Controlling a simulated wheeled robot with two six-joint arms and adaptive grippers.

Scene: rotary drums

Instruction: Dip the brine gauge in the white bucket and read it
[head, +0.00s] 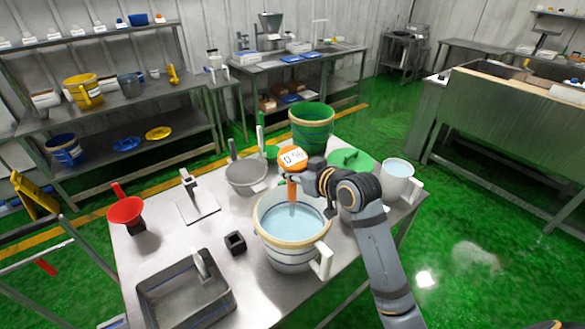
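The white bucket (290,258), with a cream rim and blue bands, stands on the steel table and holds pale blue water (305,222). The brine gauge (292,157) has an orange body and a round white display that seems to show a 0 and a percent sign. My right gripper (297,180) is shut around the gauge, upright over the bucket's mouth. The gauge's lower orange part points down into the bucket. I cannot tell whether its tip touches the water. My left gripper is not in view.
On the steel table (150,265) stand a grey tray (160,300), a small black block (235,243), a red funnel (125,210), a grey pot (246,175) and a white jug (398,180). A green bucket (312,128) stands behind. The table's left part has free room.

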